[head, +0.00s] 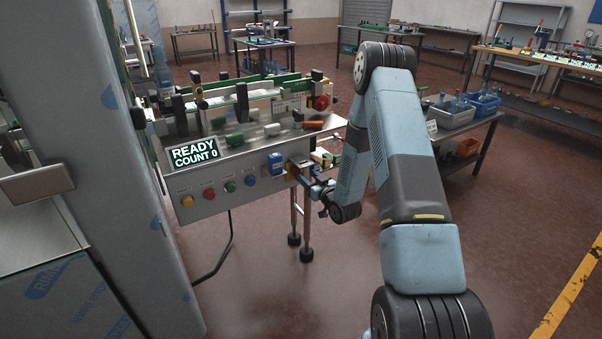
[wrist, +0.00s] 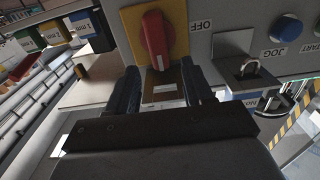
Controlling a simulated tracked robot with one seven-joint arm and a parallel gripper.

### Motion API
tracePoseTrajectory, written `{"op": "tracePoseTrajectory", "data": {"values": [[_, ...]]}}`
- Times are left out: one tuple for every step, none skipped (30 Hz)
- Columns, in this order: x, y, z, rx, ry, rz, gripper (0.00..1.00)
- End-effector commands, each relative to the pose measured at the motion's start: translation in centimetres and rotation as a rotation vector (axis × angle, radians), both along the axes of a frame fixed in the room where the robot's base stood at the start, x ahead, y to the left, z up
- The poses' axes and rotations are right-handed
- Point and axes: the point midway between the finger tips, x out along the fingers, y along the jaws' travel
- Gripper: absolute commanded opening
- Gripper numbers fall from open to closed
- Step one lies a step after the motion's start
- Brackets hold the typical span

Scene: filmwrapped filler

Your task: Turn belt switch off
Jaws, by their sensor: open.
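The belt switch is a red rotary knob (wrist: 154,36) on a yellow plate (wrist: 178,16), at the top of the wrist view. Its handle runs nearly up and down in that picture, and an upside-down OFF label (wrist: 200,25) is to its right. My gripper (wrist: 160,78) is open and empty, with one dark finger on each side of the line to the knob's lower end. The fingertips are close to the knob, but I cannot tell whether they touch. In the head view my gripper (head: 314,186) is at the panel's right end, with the yellow plate (head: 291,168) partly hidden.
In the head view, a display (head: 194,153) reads READY COUNT 0 above several buttons (head: 209,194). A filmed grey column (head: 110,150) stands left. Open floor (head: 270,290) lies below.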

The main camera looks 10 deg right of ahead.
Motion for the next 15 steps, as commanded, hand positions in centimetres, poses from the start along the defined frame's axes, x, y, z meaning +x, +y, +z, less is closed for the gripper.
{"op": "tracePoseTrajectory", "data": {"values": [[0.9, 0.3, 0.0, -0.001, -0.001, 0.001, 0.51], [1.4, 0.4, 0.0, -0.001, -0.001, 0.001, 0.51], [1.9, 0.6, 0.0, 0.000, -0.001, 0.001, 0.51], [2.3, 0.8, 0.0, 0.000, -0.001, 0.001, 0.51], [2.7, 0.9, 0.0, -0.001, -0.001, 0.001, 0.51], [3.2, 1.1, 0.0, -0.001, 0.000, 0.001, 0.51], [3.5, 1.1, 0.0, 0.000, 0.000, 0.001, 0.51], [3.8, 1.2, 0.0, 0.000, 0.000, 0.000, 0.51], [4.1, 1.3, -0.1, 0.000, 0.000, 0.000, 0.51], [4.3, 1.4, -0.1, 0.000, 0.001, 0.000, 0.51], [4.4, 1.4, -0.1, 0.000, 0.001, 0.000, 0.51], [4.6, 1.5, -0.1, 0.001, 0.001, 0.000, 0.51], [4.7, 1.5, -0.1, 0.001, 0.001, 0.000, 0.51], [4.8, 1.5, 0.0, 0.001, 0.001, 0.000, 0.51], [4.9, 1.5, 0.0, 0.001, 0.001, -0.001, 0.51]]}}
